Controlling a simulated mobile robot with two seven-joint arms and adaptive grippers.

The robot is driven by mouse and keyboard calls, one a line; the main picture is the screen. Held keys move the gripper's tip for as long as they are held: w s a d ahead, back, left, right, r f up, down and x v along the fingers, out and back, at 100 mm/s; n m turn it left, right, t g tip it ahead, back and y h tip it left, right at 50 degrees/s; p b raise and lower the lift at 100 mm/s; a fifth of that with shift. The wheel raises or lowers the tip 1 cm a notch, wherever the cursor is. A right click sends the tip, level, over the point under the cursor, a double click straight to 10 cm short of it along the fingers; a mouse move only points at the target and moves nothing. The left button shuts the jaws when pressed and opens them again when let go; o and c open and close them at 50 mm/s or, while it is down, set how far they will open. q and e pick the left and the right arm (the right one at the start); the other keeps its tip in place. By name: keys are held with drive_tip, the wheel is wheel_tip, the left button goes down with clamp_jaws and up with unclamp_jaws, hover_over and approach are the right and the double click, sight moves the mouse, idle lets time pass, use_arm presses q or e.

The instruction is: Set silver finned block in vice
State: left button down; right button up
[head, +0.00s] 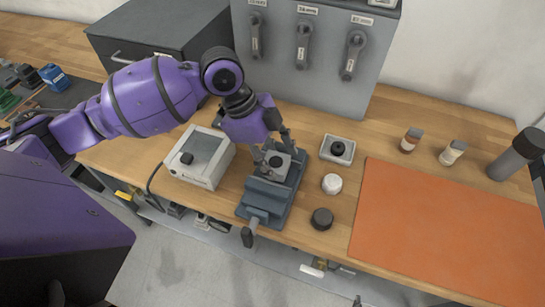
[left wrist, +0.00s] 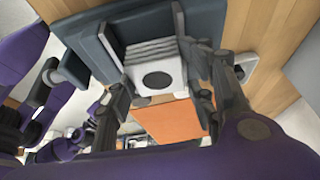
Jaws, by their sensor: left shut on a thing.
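The silver finned block (head: 279,164) is at the grey-blue vice (head: 262,193) on the wooden bench. In the left wrist view the block (left wrist: 150,50) has stacked fins and a dark round spot on its face. It sits between the upright jaw plates of the vice (left wrist: 90,60). My left gripper (head: 274,158) reaches down over the vice and is shut on the block. Its fingers (left wrist: 165,95) are on either side of the block in the left wrist view. I cannot tell whether the block touches the vice floor. My right gripper is not in view.
A grey box device (head: 199,157) stands left of the vice. A square tray with a black part (head: 337,150), a white round piece (head: 332,184) and a dark round piece (head: 322,219) lie to the right. An orange mat (head: 440,230) is clear. A panel with tools (head: 310,50) stands behind.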

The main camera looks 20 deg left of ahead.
use_arm(q)
drive_tip(key=f, duration=0.1)
drive_tip(key=s+f, duration=0.1)
drive_tip(key=f, duration=0.1)
drive_tip(key=shift+s+g, duration=0.1)
drive_tip(key=shift+g, duration=0.3)
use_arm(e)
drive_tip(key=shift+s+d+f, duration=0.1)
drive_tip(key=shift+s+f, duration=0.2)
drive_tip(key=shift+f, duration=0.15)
use_arm(q)
drive_tip(key=shift+w+f, duration=0.1)
drive_tip(key=shift+w, duration=0.1)
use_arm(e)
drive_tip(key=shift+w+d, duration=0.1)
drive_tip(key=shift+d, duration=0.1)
use_arm(q)
drive_tip(key=shift+a+f, duration=0.2)
drive_tip(key=shift+f, duration=0.1)
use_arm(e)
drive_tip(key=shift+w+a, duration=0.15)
use_arm(q)
drive_tip(key=shift+a, duration=0.15)
drive_tip(key=shift+f, duration=0.1)
drive_tip(key=shift+c, duration=2.2)
unclamp_jaws()
drive_tip(key=shift+a, duration=0.1)
drive_tip(key=shift+w, duration=0.1)
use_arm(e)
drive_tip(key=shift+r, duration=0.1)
